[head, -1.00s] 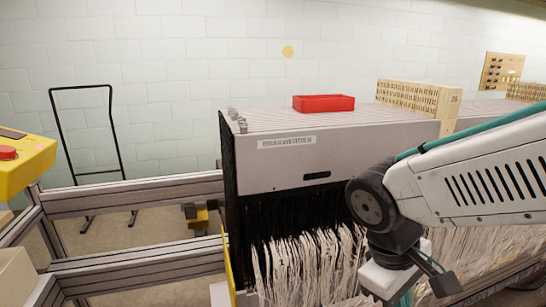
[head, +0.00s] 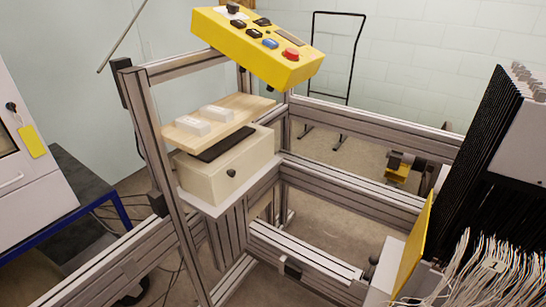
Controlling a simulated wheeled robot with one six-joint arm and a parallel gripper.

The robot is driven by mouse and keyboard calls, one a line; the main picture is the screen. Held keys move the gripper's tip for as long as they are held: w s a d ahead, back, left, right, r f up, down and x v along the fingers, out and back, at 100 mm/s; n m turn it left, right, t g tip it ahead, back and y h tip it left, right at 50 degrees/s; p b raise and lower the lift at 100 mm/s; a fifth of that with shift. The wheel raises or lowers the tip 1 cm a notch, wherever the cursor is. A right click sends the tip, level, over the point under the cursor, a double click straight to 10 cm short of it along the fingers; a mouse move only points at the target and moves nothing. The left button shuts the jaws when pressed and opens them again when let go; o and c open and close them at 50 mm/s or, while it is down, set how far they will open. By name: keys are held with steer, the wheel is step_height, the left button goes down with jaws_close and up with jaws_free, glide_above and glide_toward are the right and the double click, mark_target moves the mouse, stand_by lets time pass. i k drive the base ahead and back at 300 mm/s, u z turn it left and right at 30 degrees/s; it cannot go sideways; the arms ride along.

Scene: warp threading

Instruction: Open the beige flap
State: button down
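A beige box (head: 205,185) sits on a white shelf in the aluminium frame, left of centre in the head view. Its beige front flap (head: 250,163) carries a small dark round knob (head: 231,173) and looks closed. A dark pad (head: 222,144) lies on top of the box. My gripper and arm are out of view now.
A wooden board (head: 240,112) with white blocks (head: 193,123) is just above the box. A yellow control panel (head: 255,45) with a red button is above that. Frame posts (head: 163,190) stand left. A yellow plate (head: 412,250) and white threads (head: 480,265) are right.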

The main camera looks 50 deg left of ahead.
mark_target(226, 180)
steer(key=u, duration=1.95)
steer(key=k, duration=1.1)
steer(key=z, duration=0.9)
steer(key=i, duration=1.3)
steer(key=u, duration=0.75)
